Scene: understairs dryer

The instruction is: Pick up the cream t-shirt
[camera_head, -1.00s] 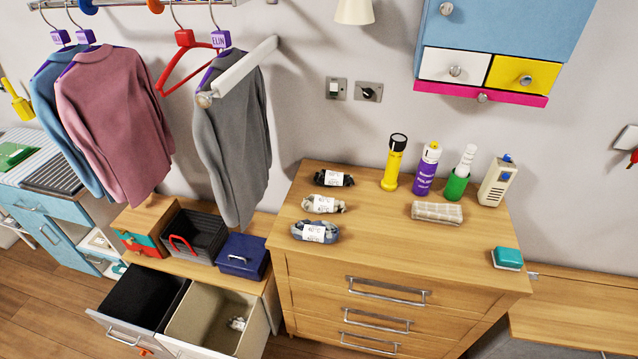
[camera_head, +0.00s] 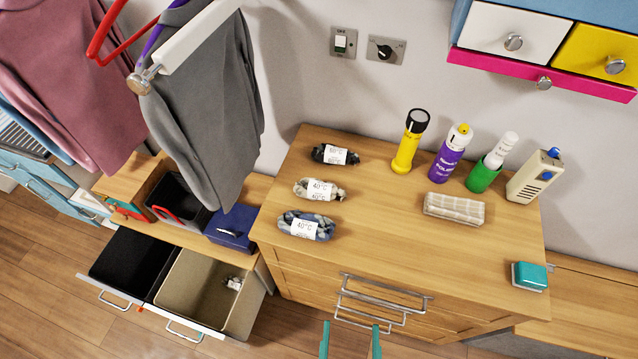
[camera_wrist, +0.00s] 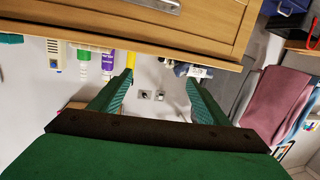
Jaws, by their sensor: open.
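A rolled cream-grey garment with a white 40°C label, which looks like the cream t-shirt (camera_head: 333,195), lies on the wooden dresser top (camera_head: 385,230). It is the middle one of three rolls, between a black roll (camera_head: 322,153) behind and a blue-grey roll (camera_head: 290,219) in front. My gripper (camera_head: 350,338) shows as two teal fingers at the bottom edge of the head view, apart and empty, in front of the dresser drawers and away from the rolls. The wrist view also shows the open gripper (camera_wrist: 160,82). There the dresser edge hides most of the dresser top.
At left, clothes hang from a rail above an open drawer with black and beige bins (camera_head: 197,295). Drawer handles protrude.

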